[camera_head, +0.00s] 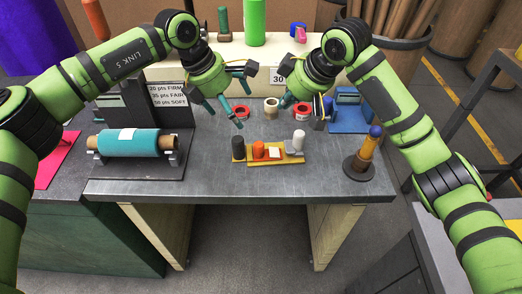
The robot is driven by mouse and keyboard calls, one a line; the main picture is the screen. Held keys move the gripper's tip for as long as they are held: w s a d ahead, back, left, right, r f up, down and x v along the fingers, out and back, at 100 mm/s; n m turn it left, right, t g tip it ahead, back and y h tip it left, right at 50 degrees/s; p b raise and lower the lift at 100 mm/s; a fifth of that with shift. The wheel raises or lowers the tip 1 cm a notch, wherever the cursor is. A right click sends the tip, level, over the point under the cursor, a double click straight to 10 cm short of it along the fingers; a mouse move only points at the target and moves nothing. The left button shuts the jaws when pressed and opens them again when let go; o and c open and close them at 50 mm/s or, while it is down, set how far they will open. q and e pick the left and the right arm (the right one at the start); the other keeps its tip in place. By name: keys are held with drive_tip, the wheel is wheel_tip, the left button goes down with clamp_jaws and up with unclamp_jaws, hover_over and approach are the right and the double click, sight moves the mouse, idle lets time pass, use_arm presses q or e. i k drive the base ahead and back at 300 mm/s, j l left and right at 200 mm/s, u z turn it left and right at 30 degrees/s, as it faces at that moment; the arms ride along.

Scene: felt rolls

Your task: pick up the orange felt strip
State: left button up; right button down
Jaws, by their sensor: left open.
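A small orange felt piece (259,149), looking like a short upright roll, sits on a yellow tray (289,160) in the middle of the grey table. On the tray it stands between a dark roll (238,148) on the left and a white piece (275,153) on the right. My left gripper (236,102) is open and empty above the table, up and to the left of the orange piece and apart from it. My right gripper (298,94) is above the table, up and to the right of the tray. Its fingers look spread, with nothing visible between them.
A teal roll (131,142) lies on a stand at the left, before a sign (167,95). Red (302,110) and cream (271,105) tape rolls lie behind the tray. The table front is clear.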

sight(260, 154)
drive_tip(key=k+j, duration=0.15)
drive_tip(key=k, duration=0.85)
